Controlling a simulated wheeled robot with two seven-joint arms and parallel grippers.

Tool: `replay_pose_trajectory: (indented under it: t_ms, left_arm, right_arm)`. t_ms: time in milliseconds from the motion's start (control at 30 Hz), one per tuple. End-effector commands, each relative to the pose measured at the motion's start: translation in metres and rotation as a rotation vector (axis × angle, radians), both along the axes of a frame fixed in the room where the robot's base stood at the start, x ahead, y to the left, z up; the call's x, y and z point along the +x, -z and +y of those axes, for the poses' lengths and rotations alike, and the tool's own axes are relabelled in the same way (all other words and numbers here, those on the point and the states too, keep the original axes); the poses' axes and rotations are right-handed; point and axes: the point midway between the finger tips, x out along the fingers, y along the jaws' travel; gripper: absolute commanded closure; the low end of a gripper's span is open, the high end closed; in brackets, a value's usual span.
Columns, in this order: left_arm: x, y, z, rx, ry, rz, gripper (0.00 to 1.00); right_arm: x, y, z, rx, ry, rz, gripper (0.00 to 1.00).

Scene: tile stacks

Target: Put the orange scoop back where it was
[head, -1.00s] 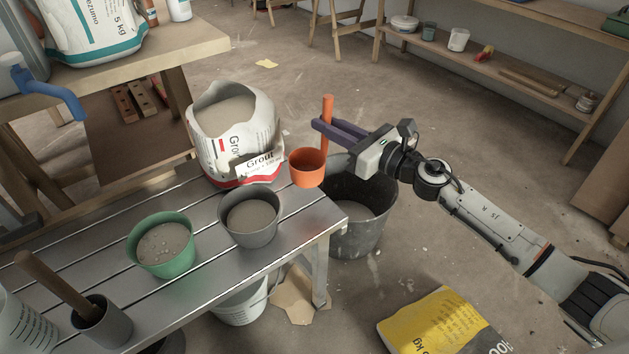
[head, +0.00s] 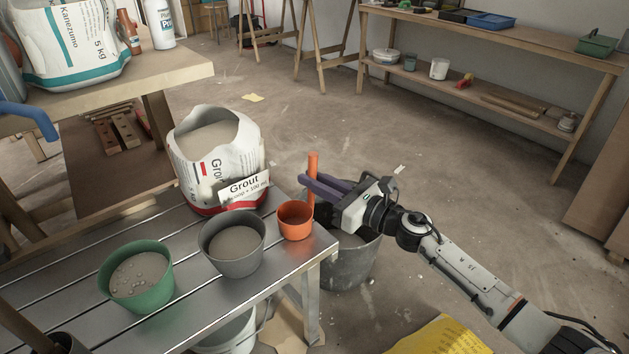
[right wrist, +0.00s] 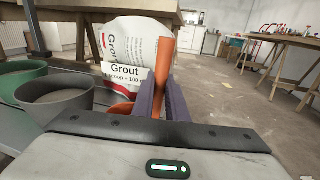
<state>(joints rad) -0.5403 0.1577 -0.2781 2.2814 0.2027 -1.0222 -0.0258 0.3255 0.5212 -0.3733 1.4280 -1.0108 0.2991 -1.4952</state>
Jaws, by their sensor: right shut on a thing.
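The orange scoop (head: 295,221) has a round cup and an upright handle. It is at the right corner of the slatted metal bench (head: 190,222), to the right of the grey pot (head: 232,244). I cannot tell whether its base touches the bench. My right gripper (head: 312,187) has its purple fingers shut on the handle. In the right wrist view, the scoop's handle (right wrist: 163,62) stands between the fingers, and the cup is mostly hidden behind them. The open grout bag (head: 215,160), with its label card (head: 244,184), stands behind and left of the scoop. My left gripper is out of view.
A green pot (head: 137,277) of grey powder stands left of the grey pot. A dark bucket (head: 345,270) is on the floor beside the bench's right end. A yellow bag (head: 440,338) lies on the floor in front.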

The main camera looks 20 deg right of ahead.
Motion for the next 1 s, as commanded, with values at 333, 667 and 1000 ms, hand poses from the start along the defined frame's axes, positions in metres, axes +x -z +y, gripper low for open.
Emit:
replay_pose_trajectory:
  t_ms: [333, 667, 1000]
  left_arm:
    - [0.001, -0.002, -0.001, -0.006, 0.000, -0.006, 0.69]
    - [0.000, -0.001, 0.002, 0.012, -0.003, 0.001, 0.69]
    - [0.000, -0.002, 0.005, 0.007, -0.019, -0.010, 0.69]
  right_arm:
    - [0.000, 0.001, 0.000, 0.000, 0.000, 0.000, 0.69]
    - [-0.015, -0.001, -0.010, -0.001, 0.002, 0.003, 0.69]
    - [-0.076, -0.001, -0.045, 0.000, 0.000, 0.004, 0.69]
